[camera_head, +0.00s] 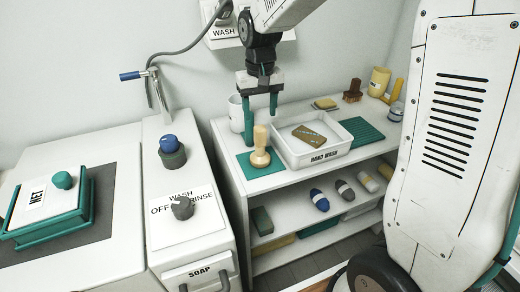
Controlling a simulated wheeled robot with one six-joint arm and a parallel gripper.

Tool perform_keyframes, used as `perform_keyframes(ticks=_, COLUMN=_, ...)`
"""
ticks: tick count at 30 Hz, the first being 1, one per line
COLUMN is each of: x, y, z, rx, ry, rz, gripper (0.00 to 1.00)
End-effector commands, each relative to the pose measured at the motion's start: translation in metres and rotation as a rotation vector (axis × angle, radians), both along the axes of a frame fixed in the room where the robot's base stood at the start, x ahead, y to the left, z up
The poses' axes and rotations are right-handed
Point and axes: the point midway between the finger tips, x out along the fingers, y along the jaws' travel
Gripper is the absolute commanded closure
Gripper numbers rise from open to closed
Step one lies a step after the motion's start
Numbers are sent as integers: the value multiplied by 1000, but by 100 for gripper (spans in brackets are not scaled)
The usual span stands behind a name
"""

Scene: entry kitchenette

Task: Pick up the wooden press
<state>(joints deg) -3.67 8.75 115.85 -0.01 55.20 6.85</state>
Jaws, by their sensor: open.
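The wooden press (260,148) is a pale turned wooden piece with a wide round foot. It stands upright on a green mat (247,166) at the left end of the white shelf unit's top. My gripper (261,134) points down with two green fingers. It is open, with the fingers apart at about the height of the press's upper part.
A white cup (236,113) is behind left. A ribbed green mat (362,132), brush (353,91) and yellow canister (379,81) are further right.

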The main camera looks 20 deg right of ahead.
Motion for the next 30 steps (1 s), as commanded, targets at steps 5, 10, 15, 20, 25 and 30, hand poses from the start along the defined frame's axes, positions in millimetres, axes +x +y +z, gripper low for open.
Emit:
perform_keyframes(ticks=5, x=9, y=2, z=-18, rx=0, ry=5, rz=-2, gripper=44)
perform_keyframes(ticks=10, x=6, y=1, z=-37, rx=-1, ry=6, rz=-2, gripper=44)
perform_keyframes(ticks=15, x=1, y=-1, z=-61, rx=-1, ry=7, rz=-2, gripper=44)
perform_keyframes(ticks=20, x=1, y=-1, z=-81, rx=-1, ry=5, rz=-2, gripper=44)
perform_keyframes(ticks=25, x=1, y=-1, z=-86, rx=0, ry=4, rz=-2, gripper=44)
perform_keyframes(ticks=30, x=1, y=-1, z=-85, rx=0, ry=3, rz=-2, gripper=55)
